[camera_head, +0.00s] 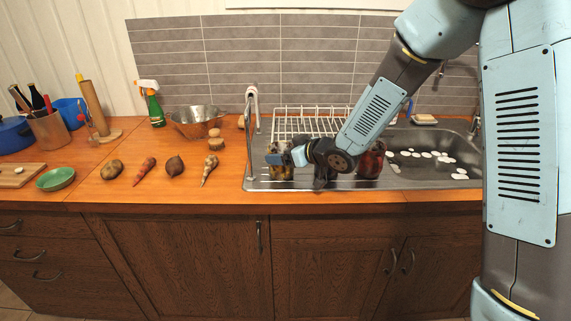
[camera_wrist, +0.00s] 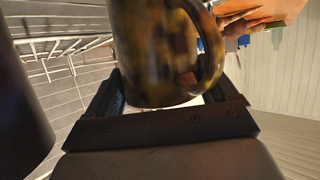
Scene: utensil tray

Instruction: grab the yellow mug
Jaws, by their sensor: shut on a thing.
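The yellow mug (camera_wrist: 155,50) is mottled yellow and brown and fills the upper middle of the wrist view. Its handle (camera_wrist: 212,45) is on the right side there. In the head view the mug (camera_head: 279,172) is on the sink's drainboard, mostly covered by my gripper (camera_head: 285,157). My gripper (camera_wrist: 165,100) is shut on the mug, with its jaws on either side of the body. I cannot tell whether the mug's base touches the drainboard.
A dark red jar-like vessel (camera_head: 372,160) stands close behind my wrist, right of the mug. A white wire dish rack (camera_head: 310,122) is behind. The sink basin (camera_head: 430,150) with white pieces is at right. Vegetables such as a carrot (camera_head: 144,167) lie on the counter at left.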

